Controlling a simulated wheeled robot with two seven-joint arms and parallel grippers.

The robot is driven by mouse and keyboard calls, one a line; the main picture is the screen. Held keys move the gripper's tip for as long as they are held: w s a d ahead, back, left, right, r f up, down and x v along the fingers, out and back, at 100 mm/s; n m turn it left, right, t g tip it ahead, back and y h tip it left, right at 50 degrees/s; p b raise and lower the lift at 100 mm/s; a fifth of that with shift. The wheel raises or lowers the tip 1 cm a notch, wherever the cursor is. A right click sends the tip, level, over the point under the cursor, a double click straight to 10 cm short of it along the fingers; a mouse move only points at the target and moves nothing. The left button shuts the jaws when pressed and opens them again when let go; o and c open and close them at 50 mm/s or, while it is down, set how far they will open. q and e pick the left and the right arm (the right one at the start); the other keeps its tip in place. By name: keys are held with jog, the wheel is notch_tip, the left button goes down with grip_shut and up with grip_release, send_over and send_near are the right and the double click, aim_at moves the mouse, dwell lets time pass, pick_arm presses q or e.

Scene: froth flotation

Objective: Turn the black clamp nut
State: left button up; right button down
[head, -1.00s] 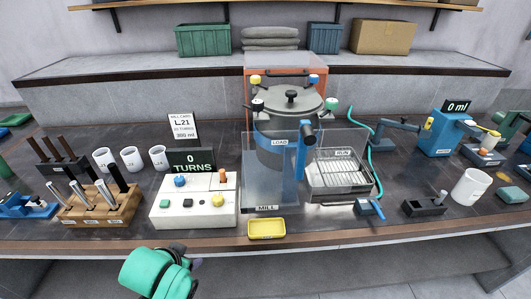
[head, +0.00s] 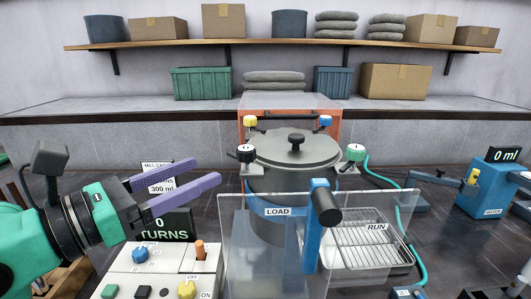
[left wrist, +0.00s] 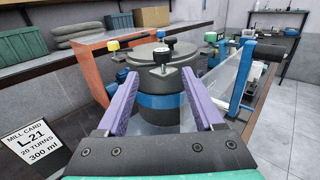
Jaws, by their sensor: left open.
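The black clamp nut (head: 245,153) sits at the front-left rim of the grey lidded mill pot (head: 292,150). It also shows in the left wrist view (left wrist: 169,42), above and beyond the gap between my fingers. My left gripper (head: 206,171) has purple fingers, spread open and empty, pointing right toward the pot. Its fingertips are left of the nut and apart from it. The other clamp nuts are yellow (head: 250,121), blue (head: 325,121) and green (head: 355,153). My right gripper is in neither view.
A clear guard panel (head: 240,235) and a blue post with a black handle (head: 325,203) stand before the pot. A control box (head: 160,275) and the turns display, reading 0 (head: 165,226), are below my left gripper. A wire rack (head: 365,245) lies right of the pot.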

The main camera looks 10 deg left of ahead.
aim_at(252, 148)
pick_arm(q)
jog(key=p+x, duration=0.2)
jog(key=x, duration=0.2)
jog(key=p+x, duration=0.3)
jog(key=x, duration=0.1)
jog(key=p+x, duration=0.3)
jog(key=x, duration=0.2)
jog(key=shift+s+d+r, duration=0.1)
jog(key=shift+s+r, duration=0.05)
jog(key=shift+r, duration=0.15)
jog(key=shift+w+d+f+p, duration=0.15)
jog(key=shift+w+d+p, duration=0.1)
jog(key=shift+w+p, duration=0.05)
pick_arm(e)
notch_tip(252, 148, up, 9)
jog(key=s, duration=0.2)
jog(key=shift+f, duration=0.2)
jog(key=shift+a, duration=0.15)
